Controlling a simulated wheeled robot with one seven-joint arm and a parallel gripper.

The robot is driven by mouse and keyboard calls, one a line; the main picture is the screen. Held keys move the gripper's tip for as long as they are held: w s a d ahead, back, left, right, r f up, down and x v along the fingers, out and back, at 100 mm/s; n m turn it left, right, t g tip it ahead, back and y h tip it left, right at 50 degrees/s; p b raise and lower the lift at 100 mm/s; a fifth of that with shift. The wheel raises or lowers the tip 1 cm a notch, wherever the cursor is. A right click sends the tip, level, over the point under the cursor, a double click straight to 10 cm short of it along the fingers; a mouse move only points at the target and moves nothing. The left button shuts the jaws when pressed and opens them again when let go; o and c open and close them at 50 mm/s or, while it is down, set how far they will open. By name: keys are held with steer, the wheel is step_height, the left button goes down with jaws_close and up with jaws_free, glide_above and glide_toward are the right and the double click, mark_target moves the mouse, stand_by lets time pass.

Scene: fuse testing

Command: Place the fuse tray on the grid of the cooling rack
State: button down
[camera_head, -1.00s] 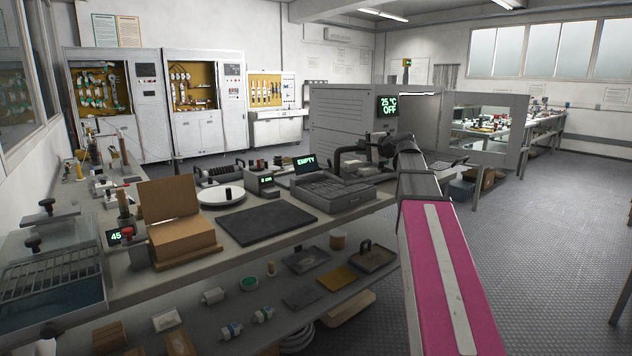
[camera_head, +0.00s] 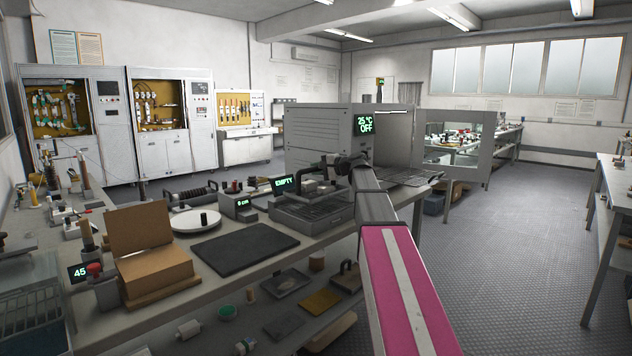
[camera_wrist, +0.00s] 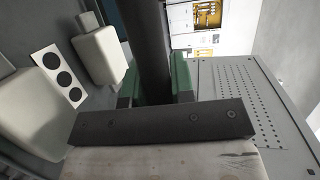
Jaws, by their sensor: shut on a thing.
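A grey box with a slotted top (camera_head: 300,212) stands on the bench by a display reading EMPTY; it appears to be the cooling rack. My gripper (camera_head: 330,163) is above it, at the end of my pink arm. It is shut on a dark handle, which shows upright between the green finger pads in the wrist view (camera_wrist: 155,75). The handle seems to belong to the fuse tray (camera_head: 318,188), a small dark shape over the rack's right part. My gripper and arm partly hide it. I cannot tell whether it touches the grid.
The grey oven (camera_head: 318,140) stands behind the rack, its glazed door (camera_head: 455,150) swung open to the right. A black mat (camera_head: 243,246), a white disc (camera_head: 196,221) and a cardboard box (camera_head: 150,265) lie to the left. The floor at right is clear.

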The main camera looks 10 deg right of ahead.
steer(key=shift+w+f, duration=0.25)
steer(key=shift+w, duration=0.25)
steer(key=shift+f, duration=1.95)
steer(key=shift+f, duration=0.15)
steer(key=c, duration=1)
jaws_free()
steer(key=shift+s, duration=0.1)
steer(key=shift+s+d, duration=0.1)
steer(key=v, duration=1.1)
steer(key=shift+s+d, duration=0.15)
steer(key=shift+d, duration=0.15)
